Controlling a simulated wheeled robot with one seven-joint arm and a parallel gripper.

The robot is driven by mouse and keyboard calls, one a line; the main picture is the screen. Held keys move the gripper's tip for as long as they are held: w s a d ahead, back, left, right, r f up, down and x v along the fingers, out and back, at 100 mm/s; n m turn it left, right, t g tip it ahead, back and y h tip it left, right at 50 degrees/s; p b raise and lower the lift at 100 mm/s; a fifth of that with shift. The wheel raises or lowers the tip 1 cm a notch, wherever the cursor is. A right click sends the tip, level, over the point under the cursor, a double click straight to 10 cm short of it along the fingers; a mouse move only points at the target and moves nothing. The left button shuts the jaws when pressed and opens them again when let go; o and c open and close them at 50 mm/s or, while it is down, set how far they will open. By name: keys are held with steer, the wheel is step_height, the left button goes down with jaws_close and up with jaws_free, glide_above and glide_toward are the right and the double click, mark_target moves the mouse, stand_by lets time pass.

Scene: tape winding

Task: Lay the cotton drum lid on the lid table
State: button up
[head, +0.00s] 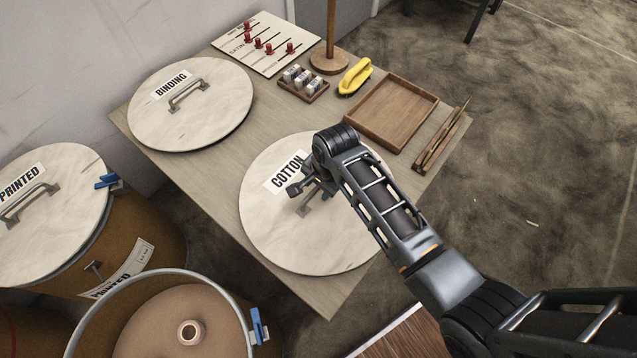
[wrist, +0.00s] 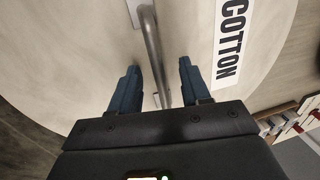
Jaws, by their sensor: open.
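The cotton drum lid (head: 265,232) is a round pale disc with a COTTON label and a metal handle. It lies flat on the near part of the lid table (head: 221,195). My gripper (head: 303,190) is over the lid, at its handle. In the wrist view the open fingers (wrist: 160,80) stand on either side of the handle bar (wrist: 152,45), with a gap to each finger. The COTTON label (wrist: 231,38) is to the right there. My arm hides part of the lid and handle in the head view.
The binding lid (head: 190,120) lies at the table's far left. A wooden tray (head: 391,112), a yellow tool (head: 355,77), a small box rack (head: 304,84) and a peg board (head: 265,43) fill the far side. An open drum (head: 85,318) and a printed-lidded drum (head: 165,235) stand at lower left.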

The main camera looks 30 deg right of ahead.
step_height(320, 180, up, 8)
steer(key=s+p, duration=0.1)
steer(key=shift+s+d+f, duration=0.15)
steer(key=shift+d, duration=0.1)
stand_by(0.4)
